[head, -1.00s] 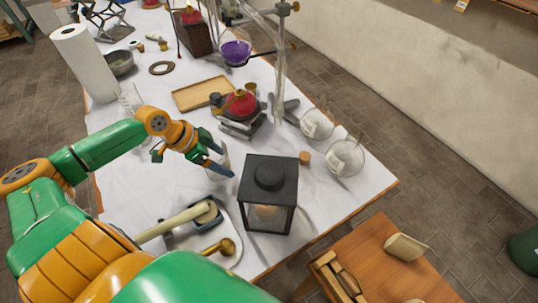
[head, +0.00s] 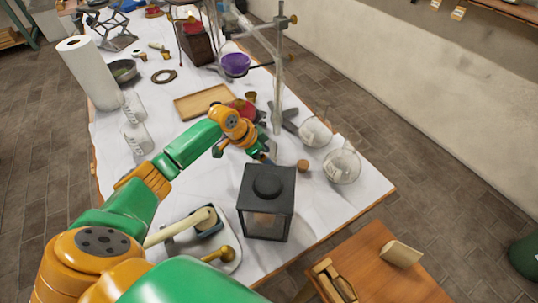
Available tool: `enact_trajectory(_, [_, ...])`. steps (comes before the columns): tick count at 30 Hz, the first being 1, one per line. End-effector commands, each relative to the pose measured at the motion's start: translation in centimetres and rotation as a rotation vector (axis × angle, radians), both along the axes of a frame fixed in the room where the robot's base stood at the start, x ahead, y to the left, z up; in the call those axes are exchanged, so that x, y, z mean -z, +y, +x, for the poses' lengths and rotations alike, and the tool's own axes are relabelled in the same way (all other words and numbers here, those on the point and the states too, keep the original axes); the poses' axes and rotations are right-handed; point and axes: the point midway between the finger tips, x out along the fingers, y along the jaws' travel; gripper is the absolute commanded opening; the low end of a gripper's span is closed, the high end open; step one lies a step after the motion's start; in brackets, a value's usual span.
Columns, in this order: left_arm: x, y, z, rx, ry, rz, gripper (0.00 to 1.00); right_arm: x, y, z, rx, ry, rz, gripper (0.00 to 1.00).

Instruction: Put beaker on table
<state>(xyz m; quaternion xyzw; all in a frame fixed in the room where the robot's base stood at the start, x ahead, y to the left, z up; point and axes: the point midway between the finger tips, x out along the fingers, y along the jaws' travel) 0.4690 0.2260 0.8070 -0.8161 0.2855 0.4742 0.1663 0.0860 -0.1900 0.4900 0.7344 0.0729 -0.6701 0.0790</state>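My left gripper (head: 262,155) is low over the white-covered table (head: 185,185), just behind the black lantern (head: 267,205). Its fingertips are partly hidden by the lantern's top, and I cannot tell if they are shut on anything. A pale, glassy shape shows beside the fingers, too small to make out. Two clear glass beakers with markings are at the table's left side, one farther back (head: 133,106) and one nearer (head: 139,139). My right gripper is not in view.
Two round glass flasks (head: 341,166) (head: 314,131) stand right of the gripper, near a cork (head: 303,166). A wooden tray (head: 203,101), a metal stand (head: 279,70) and a purple-filled flask (head: 236,65) are farther back.

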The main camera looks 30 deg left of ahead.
Motion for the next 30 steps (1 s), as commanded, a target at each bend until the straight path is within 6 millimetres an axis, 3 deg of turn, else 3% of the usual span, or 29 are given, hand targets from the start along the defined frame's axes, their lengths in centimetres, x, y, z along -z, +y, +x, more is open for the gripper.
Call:
enact_trajectory(4, [0.4, 0.0, 0.0, 0.0, 0.001, -0.001, 0.28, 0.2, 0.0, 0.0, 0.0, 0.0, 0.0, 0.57])
enact_trajectory(5, [0.4, 0.0, 0.0, 0.0, 0.001, -0.001, 0.91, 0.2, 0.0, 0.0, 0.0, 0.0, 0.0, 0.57])
enact_trajectory(6, [0.3, 0.0, 0.0, -0.001, 0.0, 0.0, 1.0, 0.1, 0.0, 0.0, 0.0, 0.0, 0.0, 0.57])
enact_trajectory(13, [0.2, 0.0, 0.0, -0.001, 0.0, 0.0, 1.0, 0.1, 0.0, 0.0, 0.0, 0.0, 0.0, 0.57])
enact_trajectory(17, [-0.9, 0.4, -0.3, -0.001, -0.003, 0.0, 1.0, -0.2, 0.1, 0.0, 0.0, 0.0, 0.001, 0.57])
enact_trajectory(30, [-8.8, 3.2, -3.9, -0.001, -0.002, 0.001, 1.0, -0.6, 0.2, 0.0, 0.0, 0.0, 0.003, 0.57])
